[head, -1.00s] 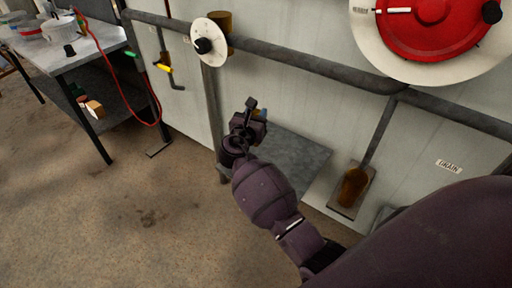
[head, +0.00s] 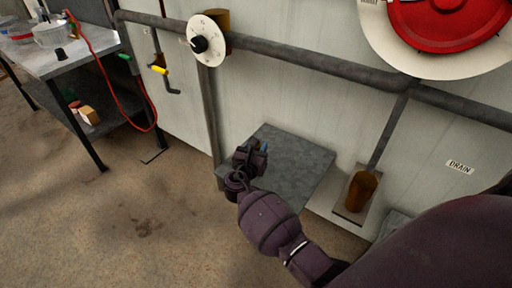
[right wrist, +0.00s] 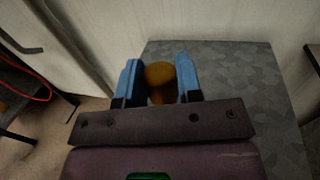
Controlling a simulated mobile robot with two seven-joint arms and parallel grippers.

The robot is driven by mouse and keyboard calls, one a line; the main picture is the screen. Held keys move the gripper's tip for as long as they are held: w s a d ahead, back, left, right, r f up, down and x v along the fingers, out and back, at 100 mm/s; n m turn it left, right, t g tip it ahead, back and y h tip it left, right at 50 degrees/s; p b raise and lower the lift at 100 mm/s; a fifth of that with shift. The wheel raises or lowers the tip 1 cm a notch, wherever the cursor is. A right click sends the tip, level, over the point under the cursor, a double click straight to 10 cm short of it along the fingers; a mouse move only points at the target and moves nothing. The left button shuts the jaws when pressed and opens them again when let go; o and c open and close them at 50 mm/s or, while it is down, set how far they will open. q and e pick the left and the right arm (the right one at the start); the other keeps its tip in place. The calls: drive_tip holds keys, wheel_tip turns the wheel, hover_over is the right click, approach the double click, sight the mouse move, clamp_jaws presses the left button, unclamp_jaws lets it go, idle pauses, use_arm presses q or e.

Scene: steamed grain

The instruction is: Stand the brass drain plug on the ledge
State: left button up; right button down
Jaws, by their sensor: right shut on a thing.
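The brass drain plug (right wrist: 160,75) is a rounded, brass-brown piece between the two blue fingers in the right wrist view. My right gripper (right wrist: 158,66) is shut on it. In the head view my right gripper (head: 262,149) is at the left part of the grey ledge (head: 300,165), and its body hides the plug there. The ledge is a flat mottled slab against the pale wall, and it also fills the right wrist view behind the plug (right wrist: 240,75). I cannot tell whether the plug touches the ledge. My left gripper is not in view.
A brown cup-like fitting (head: 361,191) under a pipe stands right of the ledge, near the DRAIN label (head: 460,167). A dark pipe (head: 300,55) and a white dial (head: 208,40) are above. A side table (head: 75,58) with a red hose stands left. Most of the ledge is clear.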

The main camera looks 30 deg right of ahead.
drive_tip(key=shift+f, duration=0.1)
drive_tip(key=c, duration=0.8)
unclamp_jaws()
